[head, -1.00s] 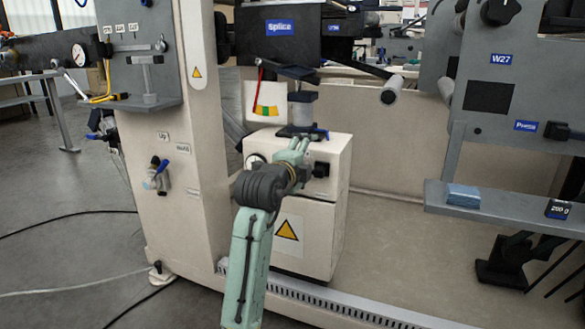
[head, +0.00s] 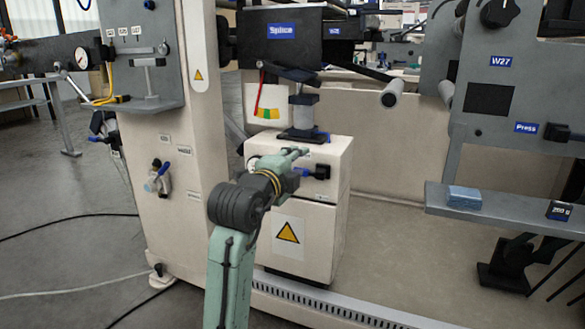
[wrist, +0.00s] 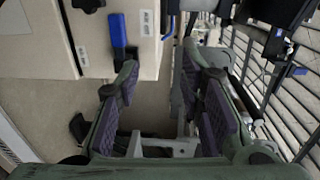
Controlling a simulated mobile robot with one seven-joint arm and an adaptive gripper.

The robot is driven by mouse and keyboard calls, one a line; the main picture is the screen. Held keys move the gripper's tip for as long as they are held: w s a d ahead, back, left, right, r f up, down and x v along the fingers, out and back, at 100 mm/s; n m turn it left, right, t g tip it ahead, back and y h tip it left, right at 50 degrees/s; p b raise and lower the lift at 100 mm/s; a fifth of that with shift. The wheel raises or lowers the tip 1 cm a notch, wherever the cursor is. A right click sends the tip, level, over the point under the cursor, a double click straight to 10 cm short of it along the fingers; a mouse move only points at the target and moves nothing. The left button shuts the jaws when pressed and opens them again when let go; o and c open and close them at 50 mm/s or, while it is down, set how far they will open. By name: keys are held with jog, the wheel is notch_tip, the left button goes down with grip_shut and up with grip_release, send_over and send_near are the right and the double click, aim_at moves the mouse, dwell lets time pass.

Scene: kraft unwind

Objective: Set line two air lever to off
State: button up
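A small blue lever (head: 302,172) with a black body (head: 321,171) sits on the front of the white cabinet (head: 305,230). In the head view its blue handle points left from the black body. In the wrist view the blue lever (wrist: 118,32) is at upper left, just beyond one finger's tip. My gripper (head: 299,153) is in front of the cabinet, close to the lever. In the wrist view my gripper (wrist: 168,85) has its two padded fingers apart with nothing between them.
Another blue-handled valve (head: 157,178) is on the left column (head: 180,130). A grey block on a black base (head: 303,120) stands on the cabinet top. A shelf (head: 490,206) juts out at right.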

jog(key=shift+v, duration=0.9)
jog(key=shift+f, duration=0.1)
